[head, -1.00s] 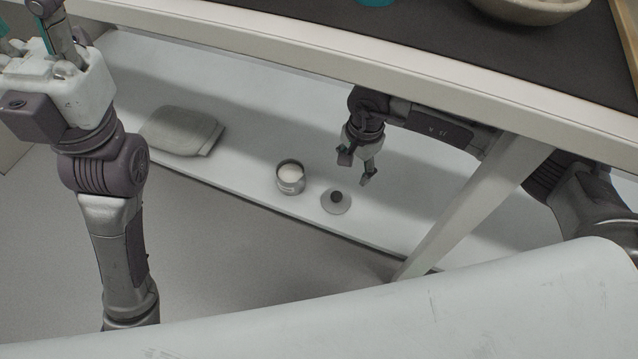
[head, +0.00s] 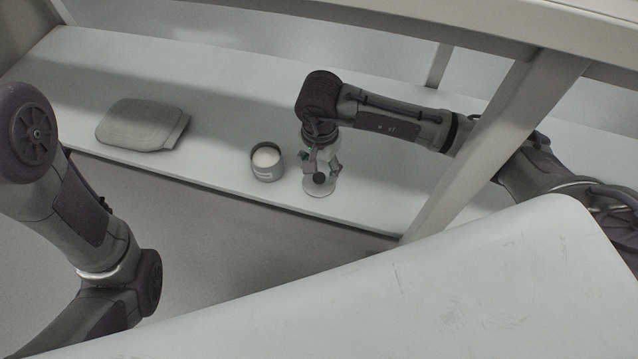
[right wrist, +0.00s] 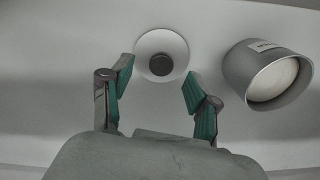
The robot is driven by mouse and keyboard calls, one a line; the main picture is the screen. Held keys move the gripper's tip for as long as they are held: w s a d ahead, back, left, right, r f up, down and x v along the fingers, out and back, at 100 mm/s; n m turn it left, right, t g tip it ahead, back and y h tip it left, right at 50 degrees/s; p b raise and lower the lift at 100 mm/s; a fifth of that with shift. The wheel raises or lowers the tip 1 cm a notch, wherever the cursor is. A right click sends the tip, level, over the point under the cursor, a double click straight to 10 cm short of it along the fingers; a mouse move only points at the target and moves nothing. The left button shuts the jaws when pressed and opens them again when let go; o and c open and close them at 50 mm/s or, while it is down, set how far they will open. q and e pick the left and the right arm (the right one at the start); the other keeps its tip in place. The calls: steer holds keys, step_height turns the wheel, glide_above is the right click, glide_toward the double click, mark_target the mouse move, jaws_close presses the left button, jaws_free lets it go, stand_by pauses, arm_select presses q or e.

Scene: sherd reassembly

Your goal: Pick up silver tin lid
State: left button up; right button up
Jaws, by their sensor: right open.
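The silver tin lid (head: 319,189) lies flat on the white lower shelf, a pale disc with a dark round knob. It also shows in the right wrist view (right wrist: 161,54), just beyond the fingertips. My right gripper (head: 320,166) is open and empty, above and slightly behind the lid. In the right wrist view its two teal-padded fingers (right wrist: 158,78) stand apart, with the knob roughly between and ahead of them. The silver tin (head: 267,163), open with white contents, stands left of the lid; it shows at right in the wrist view (right wrist: 268,76). My left gripper is out of view.
A grey, flat, rounded object (head: 140,124) lies on the shelf (head: 215,100) at the left. A slanted table leg (head: 480,150) stands to the right of the lid, and the tabletop overhangs the shelf. The shelf between the grey object and the tin is clear.

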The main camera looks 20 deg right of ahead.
mark_target(319, 177)
step_height(319, 177, down, 3)
steer(key=shift+a+f+b, duration=0.1)
steer(key=shift+f+b, duration=0.1)
steer(key=shift+b, duration=0.65)
steer(key=shift+r, duration=0.1)
steer(key=c, duration=1.1)
steer(key=shift+r, duration=0.1)
steer(key=shift+c, duration=0.2)
